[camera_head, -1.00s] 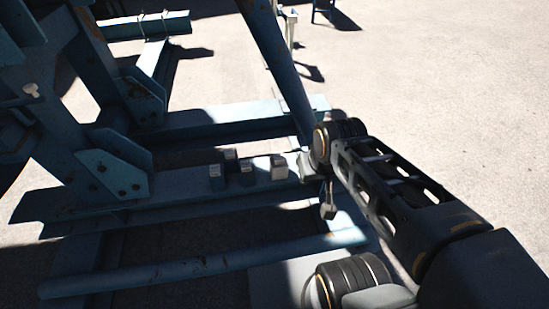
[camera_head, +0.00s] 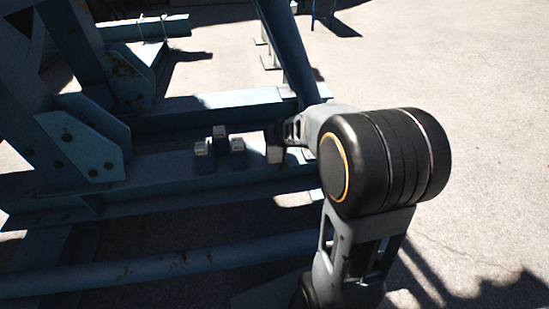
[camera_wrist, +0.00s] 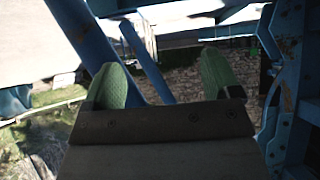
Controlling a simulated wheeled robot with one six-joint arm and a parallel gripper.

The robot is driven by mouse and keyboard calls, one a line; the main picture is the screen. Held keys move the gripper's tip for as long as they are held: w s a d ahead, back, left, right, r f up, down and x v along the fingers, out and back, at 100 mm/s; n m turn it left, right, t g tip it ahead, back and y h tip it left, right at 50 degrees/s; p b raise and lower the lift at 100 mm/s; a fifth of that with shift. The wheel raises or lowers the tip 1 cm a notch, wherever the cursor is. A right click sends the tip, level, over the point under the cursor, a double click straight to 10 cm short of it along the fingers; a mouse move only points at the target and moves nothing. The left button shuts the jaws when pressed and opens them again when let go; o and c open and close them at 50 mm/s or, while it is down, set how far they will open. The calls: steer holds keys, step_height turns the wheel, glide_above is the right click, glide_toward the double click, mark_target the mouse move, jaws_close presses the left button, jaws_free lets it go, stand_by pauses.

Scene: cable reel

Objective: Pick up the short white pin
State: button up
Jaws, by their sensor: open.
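Several small pins stand upright on the blue beam in the head view. Three pale-topped pins (camera_head: 219,132), (camera_head: 203,150) and (camera_head: 237,146) stand close together, and a taller-looking pale pin (camera_head: 275,154) stands to their right. They are partly in shadow, and I cannot tell which is the short white pin. My gripper (camera_wrist: 163,82) is open, its two green fingertips apart with nothing between them in the wrist view. In the head view my arm ends close to the right-hand pin, and the fingers are too dark to make out. No pin shows in the wrist view.
Blue steel beams and bolted plates (camera_head: 88,140) of the reel frame fill the left. A slanted blue post (camera_head: 290,55) rises just behind my arm's end. A lower blue tube (camera_head: 170,268) crosses in front. Open pavement (camera_head: 480,90) lies to the right.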

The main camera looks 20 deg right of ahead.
steer(key=shift+w+d+f+t+b, duration=0.35)
steer(key=shift+w+d+f+b, duration=0.9)
steer(key=shift+w+f, duration=1.45)
steer(key=shift+w+d+f+t+b, duration=0.3)
steer(key=shift+w+d+f+b, duration=0.35)
steer(key=shift+w+f+b, duration=1.6)
steer(key=shift+w+d+f+t+b, duration=0.35)
steer(key=shift+w+d+f+b, duration=0.65)
steer(key=shift+w+f, duration=2.2)
steer(key=shift+w+r, duration=0.3)
steer(key=shift+c, duration=0.3)
steer(key=shift+r, duration=0.1)
steer(key=c, duration=1.3)
steer(key=shift+h, duration=0.3)
step_height(320, 180, up, 10)
steer(key=p, duration=0.5)
steer(key=shift+c, duration=0.2)
steer(key=shift+m, duration=0.3)
steer(key=shift+r, duration=0.1)
